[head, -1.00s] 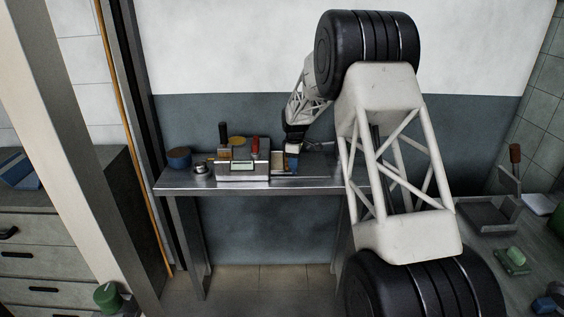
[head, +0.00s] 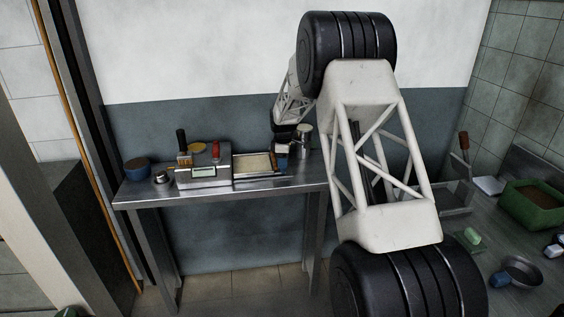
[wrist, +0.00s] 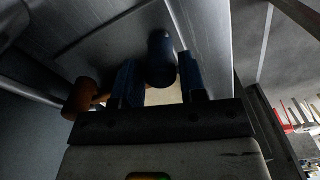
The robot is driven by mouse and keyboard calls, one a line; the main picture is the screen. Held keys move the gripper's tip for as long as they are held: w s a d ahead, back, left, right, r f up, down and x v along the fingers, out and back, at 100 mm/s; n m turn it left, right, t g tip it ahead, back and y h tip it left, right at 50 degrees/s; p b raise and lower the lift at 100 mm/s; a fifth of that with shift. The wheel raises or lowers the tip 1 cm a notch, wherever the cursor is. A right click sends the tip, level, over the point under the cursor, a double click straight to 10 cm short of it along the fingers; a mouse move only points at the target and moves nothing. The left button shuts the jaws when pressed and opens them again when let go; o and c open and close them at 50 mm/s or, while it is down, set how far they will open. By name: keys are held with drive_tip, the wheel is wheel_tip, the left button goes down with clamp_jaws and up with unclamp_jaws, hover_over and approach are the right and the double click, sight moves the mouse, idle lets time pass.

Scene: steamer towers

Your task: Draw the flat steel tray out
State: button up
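A flat, pale-bottomed tray with a metal rim (head: 235,167) lies on the steel table, right of the grey scale. I take it to be the steel tray. My gripper (head: 282,163) is low over the table at the tray's right end. In the wrist view my two blue fingers (wrist: 158,85) stand apart, with a pale patch showing between them. A dark blue cylinder (wrist: 160,55) and an orange-brown rounded piece (wrist: 82,97) show near the fingertips. The fingers look open; I see no clear grip on the tray.
The grey scale (head: 203,171) stands close left of the tray. A small metal pot (head: 161,177) and a blue bowl (head: 136,169) are farther left. A metal cylinder (head: 304,138) stands right behind my gripper. The front strip of the steel table (head: 225,190) is clear.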

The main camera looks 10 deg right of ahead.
idle(0.3)
drive_tip(key=shift+r, duration=3.85)
drive_tip(key=shift+s+r, duration=0.35)
drive_tip(key=shift+r, duration=0.05)
drive_tip(key=s+r+m, duration=0.3)
drive_tip(key=s+r, duration=0.3)
drive_tip(key=s, duration=0.5)
drive_tip(key=s+r+m+t, duration=0.1)
drive_tip(key=s+r+m, duration=0.1)
drive_tip(key=s+r, duration=0.65)
drive_tip(key=s+r+m, duration=0.3)
drive_tip(key=s, duration=1)
drive_tip(key=s+f+m, duration=0.2)
drive_tip(key=s+m, duration=0.1)
drive_tip(key=s, duration=1.4)
drive_tip(key=s+f+m+t, duration=0.1)
drive_tip(key=s+m, duration=0.3)
drive_tip(key=s, duration=1.2)
drive_tip(key=shift+s+d+f+t, duration=0.3)
drive_tip(key=shift+s+d+f, duration=0.1)
drive_tip(key=shift+f, duration=0.45)
